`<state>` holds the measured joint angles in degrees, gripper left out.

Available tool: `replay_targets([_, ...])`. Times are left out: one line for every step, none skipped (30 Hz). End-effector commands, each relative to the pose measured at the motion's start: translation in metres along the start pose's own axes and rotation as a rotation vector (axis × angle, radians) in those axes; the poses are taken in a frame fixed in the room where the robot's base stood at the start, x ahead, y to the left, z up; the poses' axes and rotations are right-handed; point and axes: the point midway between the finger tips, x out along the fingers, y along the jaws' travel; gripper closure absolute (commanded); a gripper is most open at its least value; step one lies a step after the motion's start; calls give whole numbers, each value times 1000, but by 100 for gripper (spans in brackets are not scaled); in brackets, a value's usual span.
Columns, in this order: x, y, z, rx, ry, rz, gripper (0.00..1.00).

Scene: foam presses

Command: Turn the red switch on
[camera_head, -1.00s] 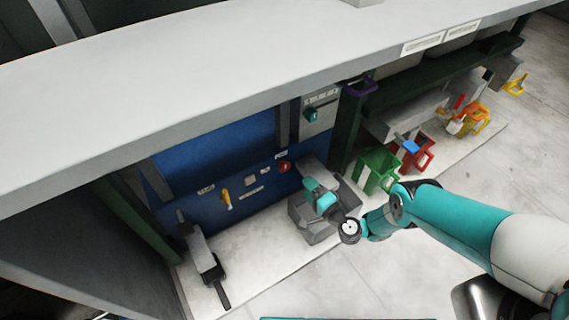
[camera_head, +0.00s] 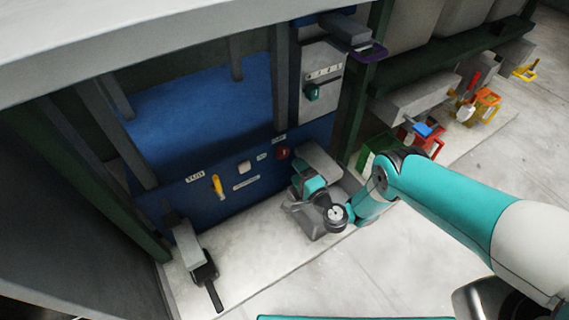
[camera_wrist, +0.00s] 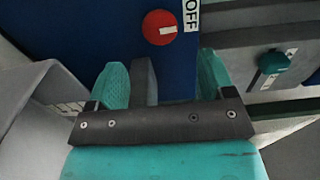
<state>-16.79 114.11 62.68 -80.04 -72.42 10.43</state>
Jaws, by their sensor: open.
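The red switch (camera_head: 283,152) is a round knob on the front of the blue panel (camera_head: 262,184). In the wrist view the red switch (camera_wrist: 157,24) is at the top centre, with a pale mark on its right side pointing toward a white OFF label (camera_wrist: 191,14). My gripper (camera_wrist: 162,72) is open, its two teal fingers apart and nothing between them. The switch appears beyond the fingertips, between their lines and not touched. In the head view my gripper hangs right of and below the switch, its fingertips hard to make out.
A yellow handle (camera_head: 218,186) and a white button (camera_head: 244,168) sit left on the panel. A teal knob (camera_head: 313,92) is on a grey box above right. A grey lever device (camera_head: 203,265) stands lower left. A pale shelf (camera_head: 120,45) overhangs. Open floor (camera_head: 380,270) lies in front.

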Motion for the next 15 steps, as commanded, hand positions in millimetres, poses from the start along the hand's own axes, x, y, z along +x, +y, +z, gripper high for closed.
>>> replay_targets([4,9,-1,0,1,0,25])
replay_targets([6,9,-1,0,1,0,25])
replay_targets([9,9,-1,0,1,0,25])
replay_targets([11,9,-1,0,1,-1,25])
replay_targets([13,9,-1,1,1,0,25])
replay_targets([16,9,-1,1,1,0,25])
replay_targets([18,9,-1,1,1,0,25])
replay_targets([20,8,-1,1,1,0,25])
replay_targets([22,8,-1,1,1,0,25])
replay_targets([23,8,-1,1,1,0,25])
replay_targets([25,8,-1,1,1,1,25])
replay_targets([27,8,0,0,1,1,25])
replay_targets([30,8,-1,0,1,0,25])
replay_targets([32,8,-1,-1,1,0,25])
replay_targets([34,8,-1,-2,1,0,25])
